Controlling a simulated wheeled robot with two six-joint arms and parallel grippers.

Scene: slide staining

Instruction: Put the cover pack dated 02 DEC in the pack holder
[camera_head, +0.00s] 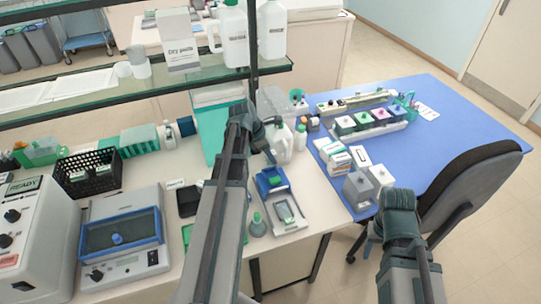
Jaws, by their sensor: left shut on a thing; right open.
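My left gripper (268,149) is beside the white bottles, behind a blue holder-like block (262,188) with a green piece on it. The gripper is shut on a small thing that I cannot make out. My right arm comes up at the lower right; its gripper is hidden or too unclear to see. Several small white packs (335,158) with coloured bands lie stacked on the left edge of the blue mat. Their dates are too small to read, so I cannot tell which is 02 DEC. I cannot tell surely whether the blue block is the pack holder.
White bottles (283,148) stand close to my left gripper. A row of jars with coloured lids (363,120) and two grey jars (357,190) stand on the blue surface (440,120). A black basket (90,176) is at left. A dark chair (470,185) stands at right.

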